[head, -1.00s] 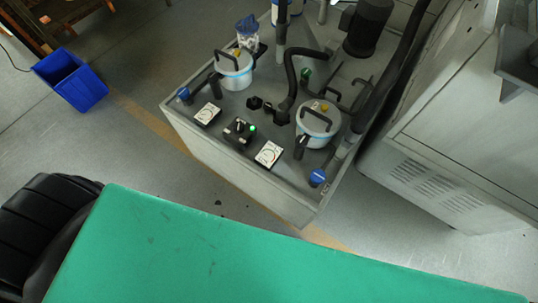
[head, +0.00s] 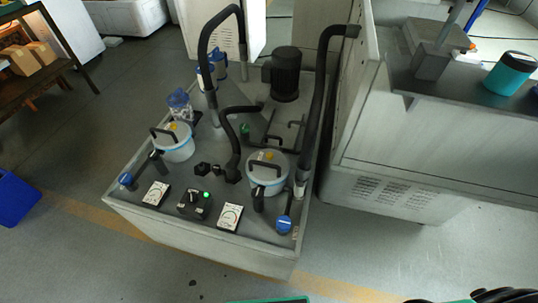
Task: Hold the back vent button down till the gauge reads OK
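A grey low unit (head: 205,257) carries two white round pots with blue bands and black handles: the farther, left one (head: 178,151) and the nearer, right one (head: 266,182). Each lid has a small yellow button, on the left pot (head: 173,126) and on the right pot (head: 268,155). I cannot tell for certain which is the back vent button. Two white square dial gauges, left (head: 156,193) and right (head: 230,217), lie at the front edge; their readings are too small to read. Neither of my grippers is in view.
A black switch box (head: 194,204) with a lit green lamp sits between the gauges. Blue-ended valves (head: 284,224) and thick black hoses (head: 234,150) surround the pots. A grey machine cabinet (head: 400,190) stands close on the right.

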